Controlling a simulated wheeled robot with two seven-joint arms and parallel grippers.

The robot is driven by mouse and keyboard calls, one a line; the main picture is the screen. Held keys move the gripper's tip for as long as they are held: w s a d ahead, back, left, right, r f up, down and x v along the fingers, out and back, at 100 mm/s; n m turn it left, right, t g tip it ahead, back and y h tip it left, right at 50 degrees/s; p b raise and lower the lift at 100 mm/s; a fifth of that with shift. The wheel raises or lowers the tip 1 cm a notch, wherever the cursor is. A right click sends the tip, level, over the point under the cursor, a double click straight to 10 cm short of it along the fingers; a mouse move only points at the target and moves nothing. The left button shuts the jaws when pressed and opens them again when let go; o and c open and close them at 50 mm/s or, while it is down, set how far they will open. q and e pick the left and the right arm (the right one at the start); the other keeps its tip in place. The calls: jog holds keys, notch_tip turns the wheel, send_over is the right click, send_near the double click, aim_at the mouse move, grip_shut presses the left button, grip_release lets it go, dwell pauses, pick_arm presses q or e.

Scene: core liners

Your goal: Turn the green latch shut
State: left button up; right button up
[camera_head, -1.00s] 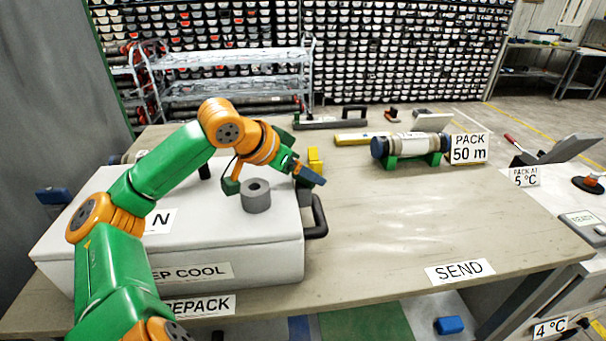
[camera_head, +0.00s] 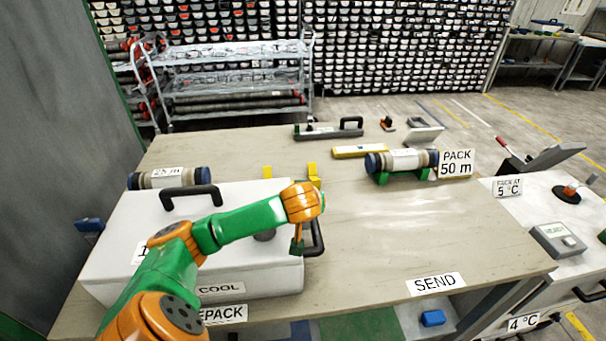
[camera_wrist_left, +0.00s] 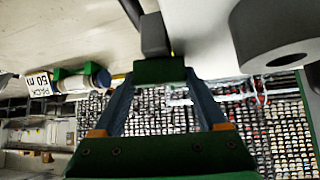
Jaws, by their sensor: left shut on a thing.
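My left gripper (camera_wrist_left: 158,82) is at the right side of the white box (camera_head: 120,255), beside its dark side handle (camera_head: 317,238). In the left wrist view its two blue-grey fingers close on a dark green block (camera_wrist_left: 160,71), which appears to be the green latch. A dark grey bar (camera_wrist_left: 154,35) lies directly beyond that block. In the head view my arm hides most of the latch area, and I cannot tell the latch's angle. My right gripper is not in view.
A grey ring-shaped cylinder (camera_wrist_left: 275,40) sits on the box lid, close to the gripper. Two yellow pieces (camera_head: 313,173) stand at the box's back edge. A capped core (camera_head: 405,160) rests on green supports. The table's middle (camera_head: 390,230) is clear.

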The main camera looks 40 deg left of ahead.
pick_arm(q)
jog(key=shift+n+g+y+p, duration=0.5)
jog(key=shift+n+p, duration=0.3)
jog(key=shift+n, duration=0.1)
jog(key=o, duration=1.3)
jog(key=shift+s+d+r, duration=0.1)
jog(key=shift+d+r, duration=0.05)
jog(key=shift+r, duration=0.05)
jog(key=shift+v, duration=0.85)
jog(key=p+v, duration=0.4)
jog(key=shift+s+d+r, duration=0.25)
